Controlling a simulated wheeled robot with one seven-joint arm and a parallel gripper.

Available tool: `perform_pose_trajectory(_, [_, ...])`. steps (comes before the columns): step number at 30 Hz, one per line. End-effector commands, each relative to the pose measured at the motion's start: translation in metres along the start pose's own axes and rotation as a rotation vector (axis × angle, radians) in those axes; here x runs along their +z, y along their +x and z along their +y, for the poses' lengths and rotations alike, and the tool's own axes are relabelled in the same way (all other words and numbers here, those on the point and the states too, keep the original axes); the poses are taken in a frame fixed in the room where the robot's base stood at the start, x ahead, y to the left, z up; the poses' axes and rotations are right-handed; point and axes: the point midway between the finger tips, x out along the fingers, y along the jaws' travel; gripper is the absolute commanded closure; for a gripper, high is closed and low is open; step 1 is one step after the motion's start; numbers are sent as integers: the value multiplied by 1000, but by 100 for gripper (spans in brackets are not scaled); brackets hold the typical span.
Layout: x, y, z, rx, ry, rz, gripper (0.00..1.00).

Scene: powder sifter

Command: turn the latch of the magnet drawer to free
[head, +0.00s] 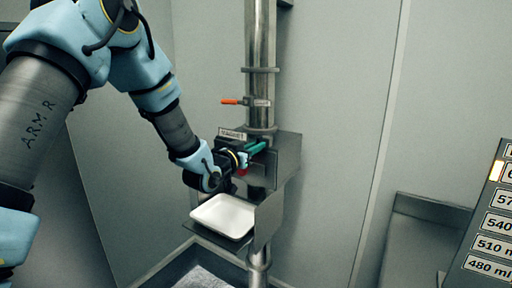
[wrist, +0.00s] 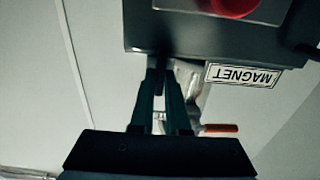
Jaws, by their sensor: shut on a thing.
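The magnet drawer (head: 286,160) is a grey metal housing on the vertical pipe, with a "MAGNET" label (head: 232,134) at its upper left. In the wrist view its dark front (wrist: 180,35) fills the top, and the label (wrist: 243,75) shows upside down. My gripper (head: 258,147) is at the upper front of the housing. In the wrist view the dark green fingers of my gripper (wrist: 160,80) are close together, shut on a small dark part at the housing's edge, which looks like the latch. The fingers mostly hide it, so its angle cannot be told.
A red knob (wrist: 235,5) is on the drawer front. A valve with an orange handle (head: 230,101) is on the pipe (head: 260,45) above. A white tray (head: 225,215) sits on a shelf below my gripper. A volume scale panel (head: 490,225) stands at the right.

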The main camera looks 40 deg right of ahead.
Motion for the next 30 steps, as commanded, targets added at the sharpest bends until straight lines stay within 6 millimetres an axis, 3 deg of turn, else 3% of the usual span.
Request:
perform_pose_trajectory(20, [2, 0, -1, -1, -38, 0, 100])
perform_pose_trajectory(30, [4, 0, -2, -1, -261, 2, 100])
